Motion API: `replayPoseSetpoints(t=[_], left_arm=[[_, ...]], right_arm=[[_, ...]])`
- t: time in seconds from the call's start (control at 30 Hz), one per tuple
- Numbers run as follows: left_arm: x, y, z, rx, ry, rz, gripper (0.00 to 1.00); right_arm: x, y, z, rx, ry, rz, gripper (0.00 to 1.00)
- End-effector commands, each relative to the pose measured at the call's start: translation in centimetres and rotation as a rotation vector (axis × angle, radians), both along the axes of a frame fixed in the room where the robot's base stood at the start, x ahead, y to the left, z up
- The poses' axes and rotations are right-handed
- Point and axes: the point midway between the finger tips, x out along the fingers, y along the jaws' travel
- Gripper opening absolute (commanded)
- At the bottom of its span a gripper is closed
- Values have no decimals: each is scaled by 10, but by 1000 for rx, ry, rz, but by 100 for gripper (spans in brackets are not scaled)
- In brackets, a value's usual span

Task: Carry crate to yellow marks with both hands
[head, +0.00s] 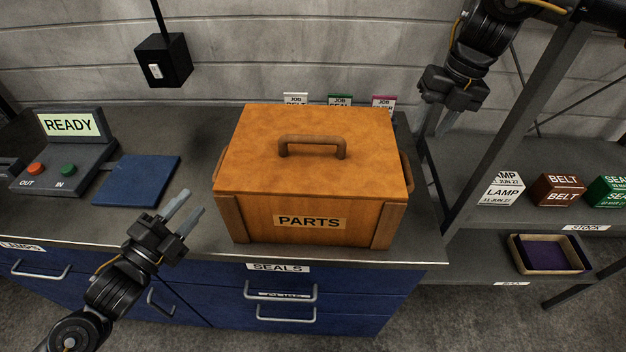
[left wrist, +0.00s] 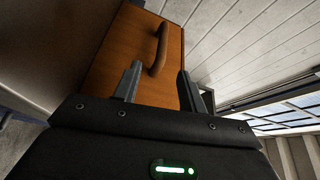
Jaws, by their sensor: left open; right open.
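The orange wooden crate (head: 265,215), labelled PARTS, stands closed on the grey worktop. It has a brown handle (head: 312,142) on its lid and a grip on its left and right sides. My left gripper (head: 187,208) is open and empty, apart from the crate, to the left of its front corner. In the left wrist view the crate (left wrist: 115,48) lies beyond the two open fingers (left wrist: 157,85). My right gripper (head: 440,122) is open and empty, raised to the right of the crate near the shelf post. I see no yellow marks.
A blue mat (head: 137,180) and a READY panel (head: 70,150) with two buttons sit left on the worktop. Job cards (head: 340,99) stand behind the crate. A dark post (head: 500,130) and a shelf with boxes (head: 557,189) and a tray (head: 550,268) are at right.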

Motion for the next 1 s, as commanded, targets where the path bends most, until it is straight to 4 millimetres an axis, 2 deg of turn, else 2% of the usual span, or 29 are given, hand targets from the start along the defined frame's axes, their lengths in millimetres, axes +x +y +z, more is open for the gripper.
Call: replayPoseSetpoints(t=[0.27,0.43,0.8,1.0], left_arm=[[-1,1,1,0,0,3,42],[8,-4,2,-2,-3,3,42],[61,-36,7,-3,-3,0,42],[83,-49,9,-1,-2,-1,42]], right_arm=[[1,2,1,0,-1,4,41],[0,3,-9,-2,3,3,41],[0,13,-68,-2,3,0,41],[1,18,-93,-1,2,-1,41]])
